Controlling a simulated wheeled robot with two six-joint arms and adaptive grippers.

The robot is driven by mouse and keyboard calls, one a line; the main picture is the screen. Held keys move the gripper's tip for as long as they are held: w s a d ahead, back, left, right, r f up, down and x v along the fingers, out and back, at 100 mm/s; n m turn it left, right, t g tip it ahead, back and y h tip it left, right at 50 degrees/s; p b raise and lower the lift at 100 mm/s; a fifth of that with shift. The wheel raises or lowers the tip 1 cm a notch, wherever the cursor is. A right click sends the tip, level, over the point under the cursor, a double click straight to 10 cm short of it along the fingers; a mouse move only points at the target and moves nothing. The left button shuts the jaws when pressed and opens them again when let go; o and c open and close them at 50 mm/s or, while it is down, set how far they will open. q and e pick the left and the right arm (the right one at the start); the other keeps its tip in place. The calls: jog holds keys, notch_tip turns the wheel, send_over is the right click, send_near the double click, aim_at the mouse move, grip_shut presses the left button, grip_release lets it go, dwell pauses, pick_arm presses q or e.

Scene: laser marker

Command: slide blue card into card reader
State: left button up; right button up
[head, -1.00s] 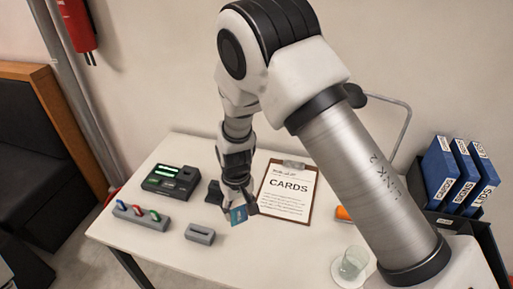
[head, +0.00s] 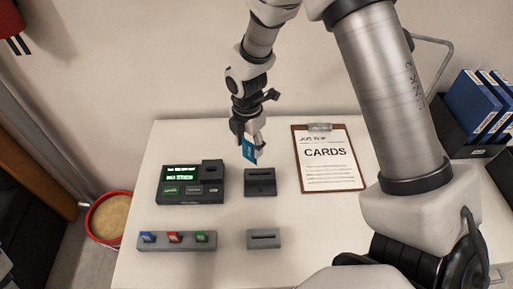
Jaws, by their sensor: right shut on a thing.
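My right gripper (head: 248,134) is shut on the blue card (head: 249,149), which has a white part. It holds the card slightly tilted, with the lower edge pointing down. The card appears just behind and above a dark slotted block (head: 260,188), which looks like the card reader. There is a visible gap between card and block in the picture; the exact height is hard to tell. The slot on the block's top looks empty. My left gripper is out of view.
A black device (head: 190,197) with green-lit displays stands left of the slotted block. In front are a grey rack (head: 177,246) with blue, red and green items and a grey slotted block (head: 264,243). A CARDS clipboard (head: 329,178) lies right. My right arm covers the table's right side.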

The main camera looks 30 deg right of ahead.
pick_arm(q)
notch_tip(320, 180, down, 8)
jog(key=b, duration=0.7)
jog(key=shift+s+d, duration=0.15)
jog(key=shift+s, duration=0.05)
pick_arm(e)
jog(key=f+n, duration=0.2)
jog(key=n, duration=0.1)
jog(key=s+d+f+n, duration=0.1)
jog(key=f+n, duration=0.1)
jog(key=s+d+f+n, duration=0.1)
jog(key=f+n, duration=0.2)
jog(key=shift+d+n, duration=0.2)
jog(key=shift+n, duration=0.1)
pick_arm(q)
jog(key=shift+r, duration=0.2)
pick_arm(e)
jog(key=shift+r, duration=0.1)
pick_arm(q)
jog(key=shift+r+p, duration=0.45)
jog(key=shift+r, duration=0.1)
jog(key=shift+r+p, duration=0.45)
jog(key=shift+p, duration=0.1)
